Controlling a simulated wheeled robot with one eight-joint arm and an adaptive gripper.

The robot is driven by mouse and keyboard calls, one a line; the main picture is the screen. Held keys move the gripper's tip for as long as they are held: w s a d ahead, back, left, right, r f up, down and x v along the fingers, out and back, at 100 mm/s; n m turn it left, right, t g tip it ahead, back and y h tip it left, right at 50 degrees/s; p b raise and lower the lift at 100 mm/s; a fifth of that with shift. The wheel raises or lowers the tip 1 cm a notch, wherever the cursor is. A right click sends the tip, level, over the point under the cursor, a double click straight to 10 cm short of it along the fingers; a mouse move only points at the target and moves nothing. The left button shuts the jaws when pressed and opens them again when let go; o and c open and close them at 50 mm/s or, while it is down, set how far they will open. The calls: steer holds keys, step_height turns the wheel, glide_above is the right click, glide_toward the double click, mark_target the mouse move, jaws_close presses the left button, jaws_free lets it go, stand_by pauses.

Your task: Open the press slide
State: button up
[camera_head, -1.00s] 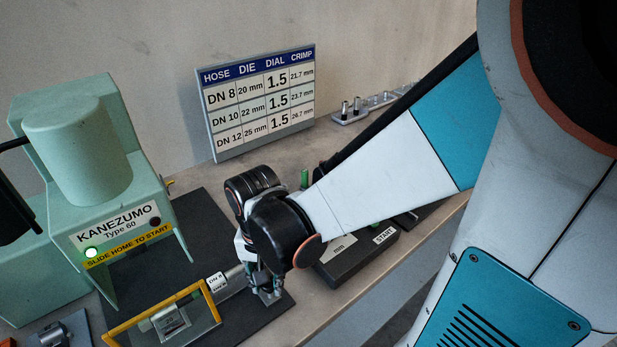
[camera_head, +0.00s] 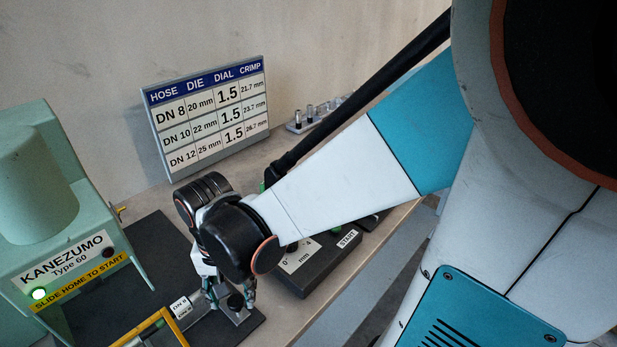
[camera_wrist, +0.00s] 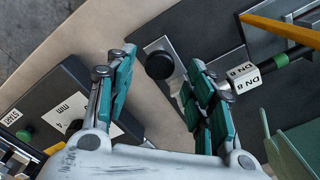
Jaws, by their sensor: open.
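The pale green press (camera_head: 60,220) stands at the left of the head view with its green lamp lit. Its yellow-edged frame (camera_head: 150,327) shows low in the picture, cut off by the bottom edge. A black round knob (camera_wrist: 160,65) on a metal plate (camera_wrist: 172,82) shows in the wrist view and in the head view (camera_head: 235,300). My gripper (camera_head: 230,290) is open above the plate. In the wrist view my gripper's fingers (camera_wrist: 158,72) stand either side of the knob, not closed on it. Whether they reach its height is unclear.
A hose with a white DN 8 tag (camera_wrist: 247,78) lies close beside my right-hand finger in the wrist view. A dark control box (camera_head: 305,262) with a START label stands right of my gripper. A hose chart (camera_head: 210,115) leans at the wall.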

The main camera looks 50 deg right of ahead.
step_height(320, 180, up, 10)
stand_by(0.6)
steer(key=shift+s, duration=0.15)
step_height(320, 180, up, 2)
steer(key=n+t, duration=0.3)
steer(key=n, duration=0.1)
steer(key=n+t, duration=0.4)
steer(key=n, duration=0.1)
steer(key=shift+s+a+r, duration=0.1)
stand_by(1.2)
